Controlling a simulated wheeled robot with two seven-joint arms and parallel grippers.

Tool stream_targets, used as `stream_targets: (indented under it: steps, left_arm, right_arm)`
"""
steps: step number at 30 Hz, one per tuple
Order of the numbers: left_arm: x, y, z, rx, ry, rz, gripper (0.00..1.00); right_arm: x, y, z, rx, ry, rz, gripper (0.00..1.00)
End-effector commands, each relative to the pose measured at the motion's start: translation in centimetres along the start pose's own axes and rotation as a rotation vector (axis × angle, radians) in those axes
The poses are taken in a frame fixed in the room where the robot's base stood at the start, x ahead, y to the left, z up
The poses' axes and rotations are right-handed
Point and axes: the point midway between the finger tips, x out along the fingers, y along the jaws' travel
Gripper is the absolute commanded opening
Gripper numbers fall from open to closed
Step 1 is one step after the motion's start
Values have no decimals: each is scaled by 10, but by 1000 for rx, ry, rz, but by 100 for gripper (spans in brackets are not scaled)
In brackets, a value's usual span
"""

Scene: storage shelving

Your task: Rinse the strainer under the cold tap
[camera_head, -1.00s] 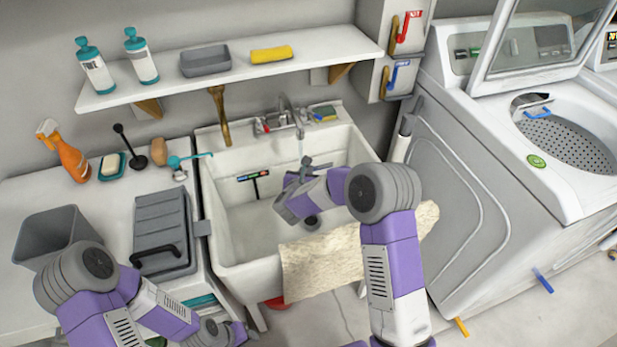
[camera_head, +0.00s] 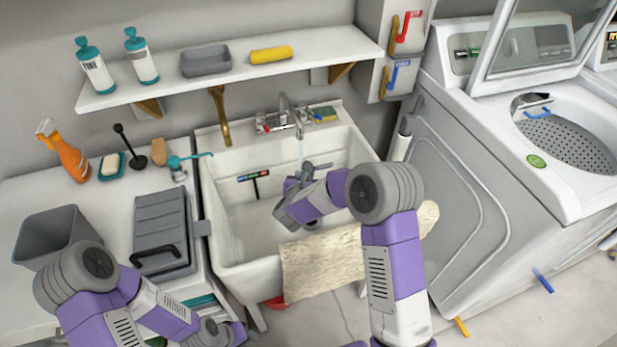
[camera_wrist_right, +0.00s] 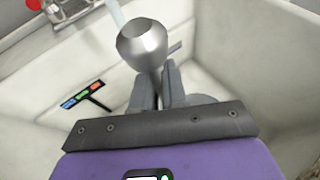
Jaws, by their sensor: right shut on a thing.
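My right gripper (camera_head: 303,181) is inside the white sink (camera_head: 228,232), below the tap (camera_head: 289,112). In the right wrist view its fingers (camera_wrist_right: 160,92) are shut on a shiny metal piece with a rounded top, seemingly the strainer (camera_wrist_right: 143,45). A thin stream of water (camera_head: 300,150) falls from the tap toward the held piece. The stream also shows in the wrist view (camera_wrist_right: 116,14), just behind the strainer's top. Most of the strainer is hidden in the head view. My left gripper (camera_head: 240,333) is low at the bottom edge, away from the sink; its jaws are unclear.
A beige cloth (camera_head: 320,262) hangs over the sink's front edge. A small sign with coloured labels (camera_head: 254,177) is on the sink's inner wall. A counter stands left, a washer (camera_head: 460,190) right.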

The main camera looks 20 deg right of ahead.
Motion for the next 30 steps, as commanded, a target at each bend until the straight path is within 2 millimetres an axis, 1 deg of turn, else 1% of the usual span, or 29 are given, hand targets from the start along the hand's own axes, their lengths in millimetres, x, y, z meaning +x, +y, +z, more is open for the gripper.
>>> stream_targets:
  steps: [17,20,30]
  left_arm:
    - [0,0,0,0,0,0,40]
    - [-2,1,0,0,0,0,40]
    - [-7,3,0,0,0,0,40]
  right_arm:
    - [-1,0,1,0,-1,0,0]
    - [-7,-1,3,-1,-1,2,0]
    - [-39,-8,14,0,-2,2,0]
